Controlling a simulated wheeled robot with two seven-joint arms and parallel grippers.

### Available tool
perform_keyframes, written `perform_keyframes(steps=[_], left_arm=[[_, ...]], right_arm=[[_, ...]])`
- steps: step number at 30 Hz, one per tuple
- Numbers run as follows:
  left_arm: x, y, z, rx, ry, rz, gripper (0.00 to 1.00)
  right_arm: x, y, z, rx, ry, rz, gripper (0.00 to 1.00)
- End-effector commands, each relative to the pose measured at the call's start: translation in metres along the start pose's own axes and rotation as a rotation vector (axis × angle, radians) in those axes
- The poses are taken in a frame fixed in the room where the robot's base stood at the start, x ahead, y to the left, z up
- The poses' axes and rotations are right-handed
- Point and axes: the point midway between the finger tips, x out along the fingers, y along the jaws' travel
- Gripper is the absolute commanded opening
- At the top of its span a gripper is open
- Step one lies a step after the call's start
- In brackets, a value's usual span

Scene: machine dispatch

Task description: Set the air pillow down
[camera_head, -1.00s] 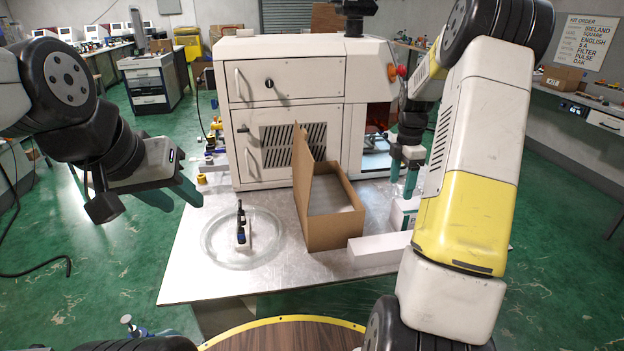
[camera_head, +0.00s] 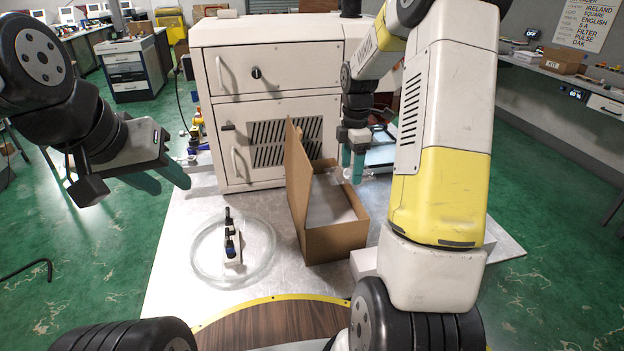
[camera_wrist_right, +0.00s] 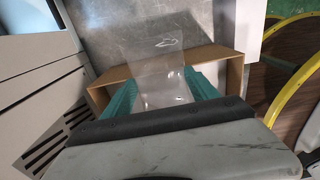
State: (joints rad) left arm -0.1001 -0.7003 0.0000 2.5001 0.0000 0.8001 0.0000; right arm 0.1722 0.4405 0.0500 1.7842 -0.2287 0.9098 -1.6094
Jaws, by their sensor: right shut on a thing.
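My right gripper (camera_head: 353,167) is shut on a clear air pillow and stands above the back right of the open cardboard box (camera_head: 336,241). In the right wrist view the clear air pillow (camera_wrist_right: 156,75) sticks out between the teal fingers (camera_wrist_right: 160,92), with the box's cardboard walls (camera_wrist_right: 227,62) behind it. In the head view the pillow is hard to make out. The box's lid (camera_head: 298,180) stands up on its left side, and a grey surface shows inside. My left gripper (camera_head: 168,183) is empty, out to the left beyond the table edge; its finger gap is unclear.
A clear round dish (camera_head: 205,275) with a small dark-and-white device (camera_head: 231,245) lies left of the box. A white box (camera_head: 364,262) sits to its right, partly behind my right arm. The large white machine (camera_head: 270,100) stands behind. The metal table (camera_head: 180,240) is bare at its left.

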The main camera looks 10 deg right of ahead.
Motion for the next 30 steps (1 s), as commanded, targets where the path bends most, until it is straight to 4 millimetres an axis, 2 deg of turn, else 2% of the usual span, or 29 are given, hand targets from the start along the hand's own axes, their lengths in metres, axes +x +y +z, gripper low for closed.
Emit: perform_keyframes(steps=[1,3,9,11,12,15,20,27,30], left_arm=[[0.000,0.000,0.000,0.000,0.000,0.000,0.36],[0.000,0.000,0.000,0.000,0.000,0.000,0.36],[0.000,0.000,0.000,0.000,0.000,0.000,0.36],[0.000,0.000,0.000,0.000,0.000,0.000,0.36],[0.000,0.000,0.000,0.000,0.000,0.000,0.36],[0.000,0.000,0.000,0.000,0.000,0.000,0.36],[0.000,0.000,0.000,0.000,0.000,0.000,0.36],[0.000,0.000,0.000,0.000,0.000,0.000,0.36],[0.000,0.000,0.000,0.000,0.000,0.000,0.36]], right_arm=[[0.000,0.001,-0.015,-0.006,0.000,0.001,0.30],[0.000,0.000,-0.032,-0.006,0.000,0.000,0.30],[0.000,0.000,-0.074,-0.004,0.000,0.000,0.30],[0.002,0.000,-0.082,-0.002,-0.001,-0.001,0.30],[0.011,-0.001,-0.079,0.002,-0.001,-0.004,0.30],[0.023,0.000,-0.079,0.001,0.000,-0.002,0.30],[0.033,0.000,-0.079,0.001,0.000,0.000,0.30],[0.065,-0.001,-0.079,0.000,0.000,-0.003,0.30],[0.070,0.000,-0.083,-0.001,-0.001,0.000,0.30]])
